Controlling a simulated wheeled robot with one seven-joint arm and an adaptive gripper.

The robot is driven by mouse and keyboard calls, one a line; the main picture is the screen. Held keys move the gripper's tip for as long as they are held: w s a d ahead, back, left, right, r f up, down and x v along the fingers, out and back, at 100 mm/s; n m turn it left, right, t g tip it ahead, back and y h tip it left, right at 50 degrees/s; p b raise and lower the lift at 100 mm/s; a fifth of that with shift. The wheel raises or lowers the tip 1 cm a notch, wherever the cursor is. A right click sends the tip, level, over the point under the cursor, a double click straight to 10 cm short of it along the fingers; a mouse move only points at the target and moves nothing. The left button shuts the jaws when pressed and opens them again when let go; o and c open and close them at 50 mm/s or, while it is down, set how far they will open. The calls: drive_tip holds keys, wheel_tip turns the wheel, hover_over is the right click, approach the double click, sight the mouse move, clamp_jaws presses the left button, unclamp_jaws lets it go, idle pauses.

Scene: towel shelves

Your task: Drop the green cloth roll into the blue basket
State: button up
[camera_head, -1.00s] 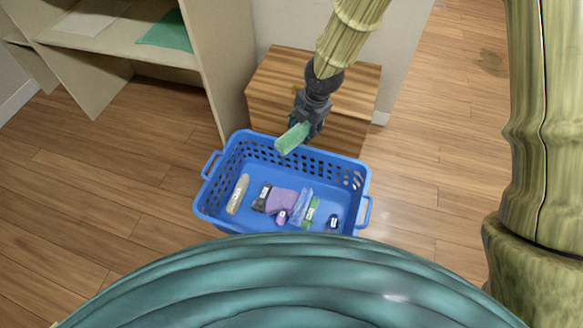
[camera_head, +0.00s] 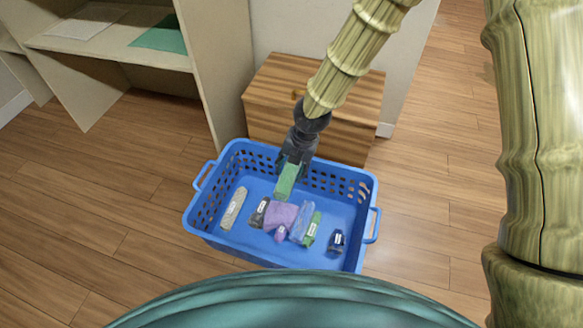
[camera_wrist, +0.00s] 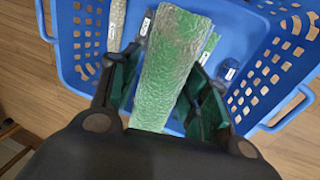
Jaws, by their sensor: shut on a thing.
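The green cloth roll (camera_head: 287,180) is held in my gripper (camera_head: 292,164), which is shut on it. In the head view the roll hangs down over the back part of the blue basket (camera_head: 196,229). In the wrist view the roll (camera_wrist: 172,60) lies lengthwise between the fingers of my gripper (camera_wrist: 165,90), with its free end pointing into the blue basket (camera_wrist: 68,62). I cannot tell whether the roll touches anything in the basket.
The basket holds a beige roll (camera_head: 233,209), a purple cloth (camera_head: 280,215), a blue-violet roll (camera_head: 302,222), another green roll (camera_head: 312,229) and a dark blue item (camera_head: 337,241). A wooden cabinet (camera_head: 270,90) stands behind it. Shelves (camera_head: 120,48) with a green cloth (camera_head: 162,36) are at left.

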sight(296, 167)
drive_tip(key=shift+d+b+x, duration=0.2)
drive_tip(key=shift+b+x, duration=0.65)
drive_tip(key=shift+d+b+x, duration=0.15)
drive_tip(key=shift+b+x, duration=0.7)
drive_tip(key=shift+b, duration=0.05)
drive_tip(key=shift+d+b+x, duration=0.2)
drive_tip(key=shift+b+x, duration=0.65)
drive_tip(key=shift+x, duration=0.05)
drive_tip(key=shift+s, duration=0.2)
drive_tip(key=o, duration=1.1)
drive_tip(key=v, duration=1.2)
